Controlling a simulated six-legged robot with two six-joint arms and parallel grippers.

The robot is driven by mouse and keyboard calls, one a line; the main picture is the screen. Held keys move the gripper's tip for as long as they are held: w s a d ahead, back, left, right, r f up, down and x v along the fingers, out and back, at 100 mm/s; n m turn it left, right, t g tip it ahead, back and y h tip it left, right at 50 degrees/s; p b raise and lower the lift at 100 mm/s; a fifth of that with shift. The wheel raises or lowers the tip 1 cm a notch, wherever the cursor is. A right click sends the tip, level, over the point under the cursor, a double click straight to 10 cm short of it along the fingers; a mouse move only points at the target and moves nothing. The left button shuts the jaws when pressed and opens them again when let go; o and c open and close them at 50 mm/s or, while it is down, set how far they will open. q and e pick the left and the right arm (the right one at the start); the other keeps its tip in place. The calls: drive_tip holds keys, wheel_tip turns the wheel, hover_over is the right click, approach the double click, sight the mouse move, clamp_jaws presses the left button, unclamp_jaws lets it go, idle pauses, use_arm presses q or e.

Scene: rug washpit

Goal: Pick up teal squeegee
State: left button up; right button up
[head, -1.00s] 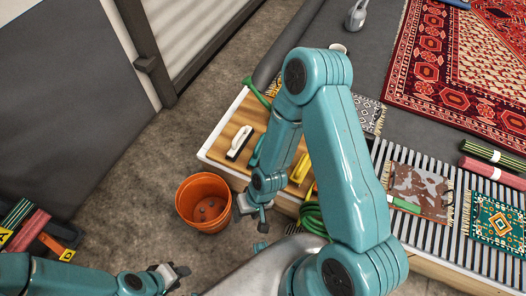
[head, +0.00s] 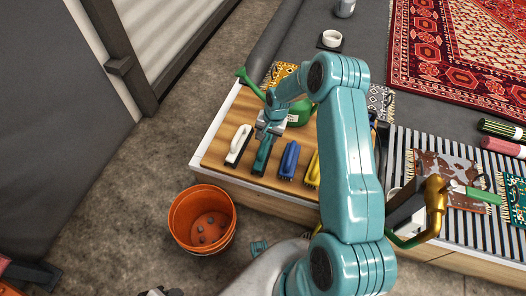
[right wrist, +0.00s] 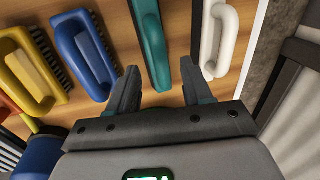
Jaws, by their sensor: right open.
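The teal squeegee (head: 263,156) lies on the wooden board of the bench between a white-handled tool and a blue brush. In the right wrist view its teal body (right wrist: 151,40) runs up between my fingers. My right gripper (head: 269,129) is open over the far end of the squeegee, with one finger to each side (right wrist: 159,80); I cannot tell whether they touch it. Part of the squeegee is hidden by the gripper in the head view. My left gripper (head: 156,292) barely shows at the bottom edge, and its jaws cannot be made out.
Close beside the squeegee are the white-handled tool (head: 238,146), the blue brush (head: 289,159) and a yellow brush (head: 312,170). A green watering can (head: 298,113) stands behind. An orange bucket (head: 190,243) is on the floor. A brass-coloured pipe (head: 433,196) stands at right.

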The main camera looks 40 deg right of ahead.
sight(264, 144)
drive_tip(key=shift+f, duration=0.8)
drive_tip(key=f, duration=0.1)
drive_tip(key=f+b, duration=0.1)
drive_tip(key=f, duration=0.1)
drive_tip(key=w+f, duration=0.1)
drive_tip(key=f, duration=0.1)
drive_tip(key=shift+a+b, duration=0.3)
drive_tip(key=shift+b, duration=0.05)
clamp_jaws()
